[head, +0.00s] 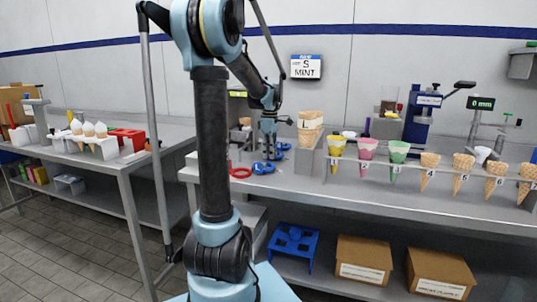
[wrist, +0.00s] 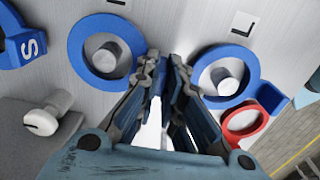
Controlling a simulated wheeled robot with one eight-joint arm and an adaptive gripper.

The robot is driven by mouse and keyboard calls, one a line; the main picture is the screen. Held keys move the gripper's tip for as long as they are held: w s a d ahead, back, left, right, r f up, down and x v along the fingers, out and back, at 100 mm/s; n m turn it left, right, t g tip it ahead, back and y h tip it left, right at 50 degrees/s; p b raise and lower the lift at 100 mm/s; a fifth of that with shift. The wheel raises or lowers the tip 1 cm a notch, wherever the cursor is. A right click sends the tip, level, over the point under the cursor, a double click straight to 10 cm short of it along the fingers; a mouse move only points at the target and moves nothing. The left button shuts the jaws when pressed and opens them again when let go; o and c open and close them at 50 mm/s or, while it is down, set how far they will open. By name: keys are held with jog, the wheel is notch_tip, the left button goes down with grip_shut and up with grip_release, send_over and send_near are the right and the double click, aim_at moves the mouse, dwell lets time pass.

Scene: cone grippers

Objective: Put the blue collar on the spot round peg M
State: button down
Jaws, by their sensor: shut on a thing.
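In the wrist view my gripper (wrist: 165,65) is shut, apparently on the tab side of a blue collar (wrist: 78,42); the tab is hidden by the fingers. The collar's ring encircles a grey round peg (wrist: 103,60) in this view; I cannot tell whether it rests on the plate or hangs above it. The label beside that peg is cut off at the top edge. In the head view my gripper (head: 268,143) is low over the bench, small, among blue rings.
A second blue collar (wrist: 250,60) surrounds a peg beside the L label (wrist: 241,23). A red ring (wrist: 243,120) lies close below it. A blue collar tab marked S (wrist: 28,46) is at upper left. A bare peg (wrist: 45,115) stands at left. Stacked cones (head: 310,128) stand right of my gripper.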

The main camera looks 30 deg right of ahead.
jog(key=c, duration=1.7)
grip_release()
jog(key=shift+r, duration=0.1)
notch_tip(320, 180, up, 12)
jog(key=s+a+f+m, duration=0.1)
jog(key=s+a+f, duration=0.1)
jog(key=a, duration=0.5)
jog(key=s+a+f+m, duration=0.1)
jog(key=s+a+f, duration=0.1)
jog(key=a, duration=0.6)
jog(key=s+a+f+m+t, duration=0.1)
jog(key=s+a+f, duration=0.1)
jog(key=a, duration=0.6)
jog(key=shift+s+a+f+m, duration=0.1)
jog(key=shift+s+f+m, duration=0.05)
jog(key=shift+f, duration=0.25)
jog(key=shift+s+a+f+m, duration=0.1)
jog(key=shift+f+m, duration=0.05)
jog(key=shift+f, duration=0.25)
jog(key=s+a+f+m, duration=0.1)
jog(key=s+a+f, duration=0.3)
jog(key=f, duration=0.1)
jog(key=s+a+f+m, duration=0.2)
jog(key=s+a+f, duration=0.3)
jog(key=f, duration=0.1)
jog(key=s+a+f+m+t, duration=0.1)
jog(key=s+a+f, duration=0.3)
jog(key=s+f, duration=0.1)
jog(key=shift+a+f, duration=0.35)
jog(key=shift+f, duration=0.25)
